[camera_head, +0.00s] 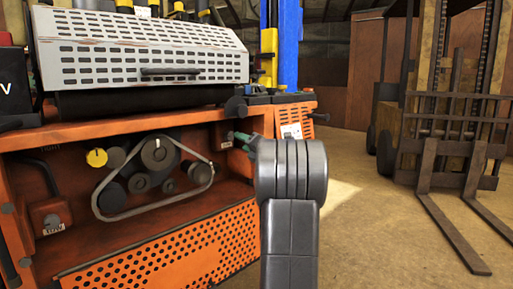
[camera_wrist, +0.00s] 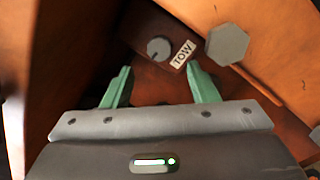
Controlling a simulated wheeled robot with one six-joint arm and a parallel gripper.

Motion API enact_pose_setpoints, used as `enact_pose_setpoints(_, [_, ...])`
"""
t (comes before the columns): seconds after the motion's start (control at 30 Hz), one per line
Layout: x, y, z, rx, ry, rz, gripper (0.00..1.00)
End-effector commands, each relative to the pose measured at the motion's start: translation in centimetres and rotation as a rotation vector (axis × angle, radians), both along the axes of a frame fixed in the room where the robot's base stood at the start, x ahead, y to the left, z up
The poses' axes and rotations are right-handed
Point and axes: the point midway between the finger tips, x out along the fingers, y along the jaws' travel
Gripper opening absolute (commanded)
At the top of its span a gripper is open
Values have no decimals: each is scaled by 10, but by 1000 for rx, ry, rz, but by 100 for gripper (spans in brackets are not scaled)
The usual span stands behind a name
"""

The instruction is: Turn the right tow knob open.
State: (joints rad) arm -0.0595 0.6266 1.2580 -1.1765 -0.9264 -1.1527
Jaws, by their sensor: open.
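The right tow knob (camera_wrist: 158,49) is a small grey round knob with a light pointer mark, on a dark red-brown block beside a white TOW label (camera_wrist: 183,54). It shows near the top middle of the wrist view. My gripper (camera_wrist: 157,68) is open, its two green fingers spread below and to either side of the knob, apart from it. In the head view my gripper (camera_head: 242,138) is at the right end of the orange mower's open bay, largely hidden by my arm. I cannot make out the right knob there.
A large grey hex bolt head (camera_wrist: 227,45) sticks out right of the label. Orange panels close in at both sides. In the head view, belt and pulleys (camera_head: 154,165) fill the bay, another TOW label (camera_head: 54,228) is at left, and a forklift (camera_head: 445,120) stands right.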

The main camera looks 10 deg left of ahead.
Motion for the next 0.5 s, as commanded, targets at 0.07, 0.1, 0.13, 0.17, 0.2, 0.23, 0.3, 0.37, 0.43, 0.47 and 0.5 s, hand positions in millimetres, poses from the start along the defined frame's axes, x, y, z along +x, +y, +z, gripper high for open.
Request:
enact_pose_setpoints(0.07, [-12, -15, 1, 0, 0, -3, 53])
enact_pose_setpoints(0.1, [-16, -22, -1, -1, 2, -4, 53])
enact_pose_setpoints(0.13, [-20, -26, -2, 0, 2, -3, 53])
enact_pose_setpoints(0.17, [-24, -30, -2, 1, 1, -3, 53])
enact_pose_setpoints(0.2, [-28, -35, -3, -1, 1, -3, 53])
enact_pose_setpoints(0.23, [-30, -39, -4, 0, 0, -3, 53])
enact_pose_setpoints(0.3, [-35, -44, -5, -1, 1, -2, 53])
enact_pose_setpoints(0.37, [-38, -48, -6, 0, 0, -1, 53])
enact_pose_setpoints(0.43, [-40, -50, -6, 0, 0, 0, 53])
enact_pose_setpoints(0.47, [-41, -51, -7, 0, 0, 0, 53])
enact_pose_setpoints(0.5, [-41, -52, -7, 0, 0, 0, 53])
